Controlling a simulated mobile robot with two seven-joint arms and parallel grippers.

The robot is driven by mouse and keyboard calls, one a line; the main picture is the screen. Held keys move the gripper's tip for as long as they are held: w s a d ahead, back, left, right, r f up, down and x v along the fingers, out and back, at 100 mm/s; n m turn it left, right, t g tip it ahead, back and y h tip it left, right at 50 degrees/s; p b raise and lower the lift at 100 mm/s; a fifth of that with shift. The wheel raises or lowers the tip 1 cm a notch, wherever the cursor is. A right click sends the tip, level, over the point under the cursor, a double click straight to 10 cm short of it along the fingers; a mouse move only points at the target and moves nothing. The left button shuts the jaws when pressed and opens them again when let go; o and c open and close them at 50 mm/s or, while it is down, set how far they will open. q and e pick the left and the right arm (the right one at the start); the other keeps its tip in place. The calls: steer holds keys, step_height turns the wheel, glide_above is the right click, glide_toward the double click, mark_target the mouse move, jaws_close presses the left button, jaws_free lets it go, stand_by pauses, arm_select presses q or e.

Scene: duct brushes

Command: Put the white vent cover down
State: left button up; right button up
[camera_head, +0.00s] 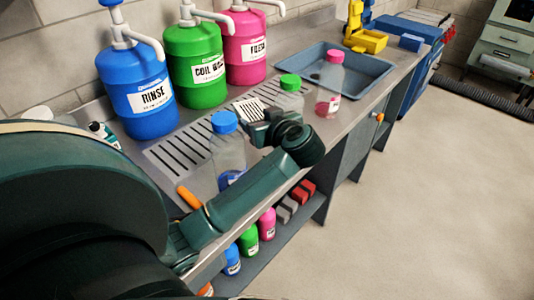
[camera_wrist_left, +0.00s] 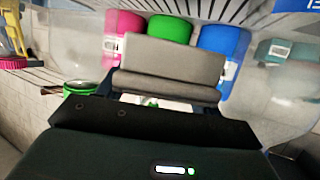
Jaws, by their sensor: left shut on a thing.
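The white vent cover (camera_head: 250,108), a small white piece with dark slots, shows in the head view just beyond my left gripper (camera_head: 258,126). My left gripper is shut on it above the steel counter (camera_head: 170,185), between the blue-capped and green-capped bottles. I cannot tell how far above the counter the cover is. In the left wrist view, the grey fingers (camera_wrist_left: 168,75) fill the middle, and a small white patch shows below them; most of the cover is hidden there. My right gripper is not in view.
A blue-capped bottle (camera_head: 228,155), a green-capped bottle (camera_head: 290,95) and a pink-liquid bottle (camera_head: 330,85) stand close around the gripper. Blue (camera_head: 140,95), green (camera_head: 197,65) and pink (camera_head: 245,48) pump jugs line the wall. A blue-grey sink (camera_head: 368,72) lies beyond.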

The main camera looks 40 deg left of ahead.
arm_select(q)
step_height(320, 180, down, 12)
steer(key=shift+r+b, duration=0.1)
steer(key=shift+b, duration=0.4)
steer(key=o, duration=1)
steer(key=shift+f, duration=0.25)
steer(key=shift+c, duration=0.2)
steer(key=shift+r, duration=0.1)
